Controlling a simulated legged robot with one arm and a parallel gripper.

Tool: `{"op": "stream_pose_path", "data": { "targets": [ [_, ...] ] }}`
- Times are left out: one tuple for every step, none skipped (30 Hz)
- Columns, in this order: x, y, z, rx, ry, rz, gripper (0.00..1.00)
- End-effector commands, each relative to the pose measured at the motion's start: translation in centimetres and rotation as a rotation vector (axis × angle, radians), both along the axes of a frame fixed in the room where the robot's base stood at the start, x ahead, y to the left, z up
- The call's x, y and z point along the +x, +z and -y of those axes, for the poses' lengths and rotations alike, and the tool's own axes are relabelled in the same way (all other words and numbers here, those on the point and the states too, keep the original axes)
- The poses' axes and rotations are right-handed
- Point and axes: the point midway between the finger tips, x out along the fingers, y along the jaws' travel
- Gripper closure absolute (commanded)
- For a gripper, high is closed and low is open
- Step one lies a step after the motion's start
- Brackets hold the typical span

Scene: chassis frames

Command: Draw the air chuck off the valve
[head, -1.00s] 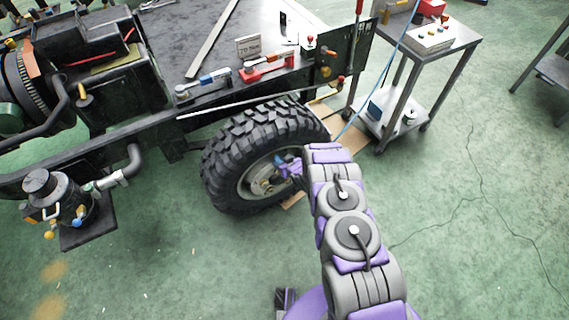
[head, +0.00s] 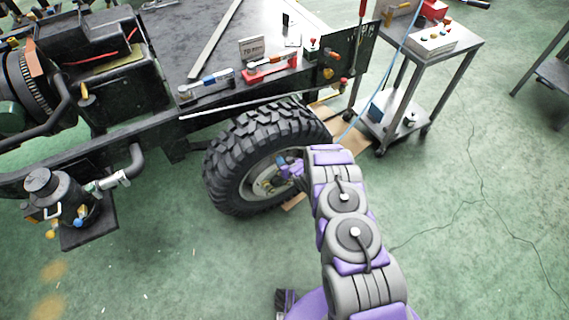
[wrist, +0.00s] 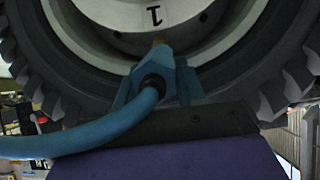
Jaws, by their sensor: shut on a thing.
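My gripper (head: 291,167) is at the hub side of the big black tyre (head: 228,160) in the head view. In the wrist view my gripper (wrist: 156,92) is shut on the blue air chuck (wrist: 163,66), with a finger on either side of it. A blue hose (wrist: 92,130) runs from the chuck's dark collar down to the left. A short brass-coloured piece (wrist: 158,50) shows at the chuck's far end, against the grey wheel rim (wrist: 200,30). The valve itself is hidden or too small to make out, so I cannot tell whether the chuck touches it.
The wheel is under a dark chassis frame (head: 160,122) with tools on its top. A grey two-tier cart (head: 452,47) stands at the upper right. A light-blue line (head: 391,68) passes beside it. A dark pump-like unit (head: 52,195) is at left.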

Motion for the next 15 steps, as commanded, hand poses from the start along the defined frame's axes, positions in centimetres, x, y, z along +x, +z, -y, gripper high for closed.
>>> {"op": "stream_pose_path", "data": {
  "targets": [
    [-0.06, -0.02, -0.22, 0.0, 0.005, 0.001, 0.97],
    [-0.06, -0.01, -0.23, 0.0, 0.005, 0.001, 0.97],
    [-0.07, -0.02, -0.23, 0.001, 0.006, 0.001, 0.98],
    [-0.06, -0.01, -0.24, 0.001, 0.006, 0.001, 0.98],
    [-0.06, 0.01, -0.23, 0.001, 0.006, 0.001, 0.98],
    [-0.09, 0.01, -0.23, 0.001, 0.006, 0.001, 0.98],
    [-0.1, 0.03, -0.21, 0.001, 0.006, 0.001, 0.98],
    [-0.13, 0.07, -0.2, 0.0, 0.005, 0.001, 0.98],
    [-0.18, 0.1, -0.17, 0.0, 0.005, 0.0, 0.98],
    [-0.24, 0.15, -0.13, 0.001, 0.004, 0.0, 0.98],
    [-0.28, 0.21, -0.09, 0.0, 0.005, 0.0, 0.98],
    [-0.34, 0.28, -0.04, 0.0, 0.005, 0.0, 0.98],
    [-0.4, 0.34, 0.0, 0.0, 0.005, 0.0, 0.98],
    [-0.45, 0.4, 0.05, 0.0, 0.005, 0.0, 0.98],
    [-0.52, 0.47, 0.11, 0.0, 0.005, 0.0, 0.98]
  ]
}}
